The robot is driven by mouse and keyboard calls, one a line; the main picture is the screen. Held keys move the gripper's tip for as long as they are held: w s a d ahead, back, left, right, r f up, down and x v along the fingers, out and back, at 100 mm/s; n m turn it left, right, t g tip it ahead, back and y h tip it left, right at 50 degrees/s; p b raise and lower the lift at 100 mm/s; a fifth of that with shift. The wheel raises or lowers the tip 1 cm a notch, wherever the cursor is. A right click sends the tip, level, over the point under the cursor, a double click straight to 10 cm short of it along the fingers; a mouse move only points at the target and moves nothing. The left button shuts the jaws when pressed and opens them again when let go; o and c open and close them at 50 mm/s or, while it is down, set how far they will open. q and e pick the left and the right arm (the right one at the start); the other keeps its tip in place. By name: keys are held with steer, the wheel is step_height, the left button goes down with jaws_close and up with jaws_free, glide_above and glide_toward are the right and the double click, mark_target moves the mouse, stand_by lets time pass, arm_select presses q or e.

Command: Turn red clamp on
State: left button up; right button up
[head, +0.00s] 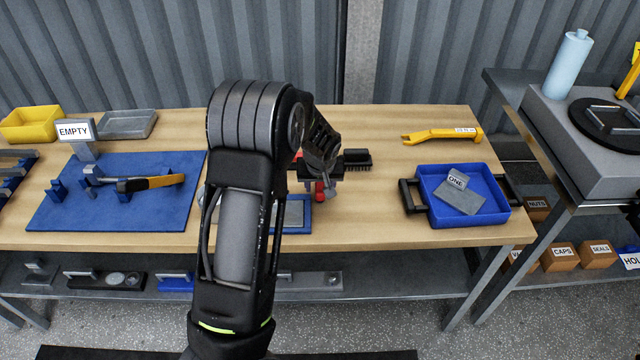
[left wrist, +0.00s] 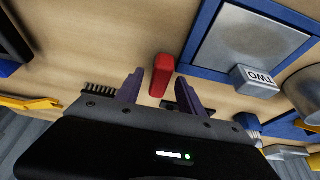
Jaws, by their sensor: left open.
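The red clamp handle (left wrist: 161,76) stands out against the wooden bench in the left wrist view. In the head view a small red part of it (head: 320,193) shows just below my left gripper (head: 322,180), beside a blue-framed plate (head: 305,213). In the left wrist view the two fingers of my left gripper (left wrist: 160,88) are apart, one on each side of the red handle. I cannot tell whether either finger touches it. The clamp's base is mostly hidden by my arm and gripper. My right gripper is not in view.
The blue-framed plate with a block marked TWO (left wrist: 257,78) lies close beside the handle. A black brush (head: 357,158) lies behind the gripper. A blue tray (head: 428,214) and a yellow pry bar (head: 441,135) are to the right; a blue mat (head: 120,213) with a hammer is left.

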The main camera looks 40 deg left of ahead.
arm_select(q)
steer(key=shift+c, duration=0.5)
jaws_close()
stand_by(0.8)
